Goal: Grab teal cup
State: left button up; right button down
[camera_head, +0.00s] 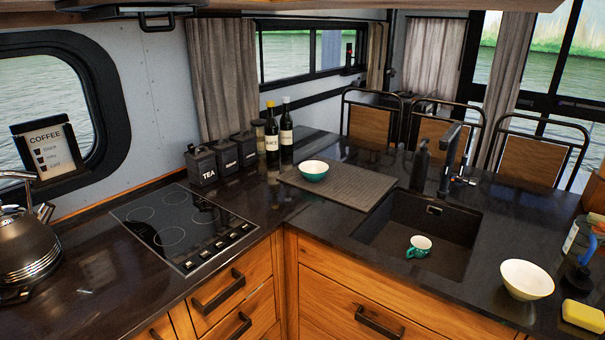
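The teal cup (419,246) is small, with a pale inside and a handle. A teal bowl (313,170) with a pale inside stands on the grey drying mat (345,187) left of the sink. Neither of my grippers shows in the head view.
A black faucet (449,160) and a dark soap dispenser (420,165) stand behind the sink. A white bowl (526,279) and a yellow sponge (583,315) are at the right. A cooktop (180,226), black canisters (202,165) and a kettle (27,245) are at the left.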

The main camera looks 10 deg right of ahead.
aim_at(421, 247)
jog(key=z, duration=1.25)
jog(key=i+l, duration=0.3)
jog(key=i+l+z, duration=0.05)
jog(key=i, duration=0.05)
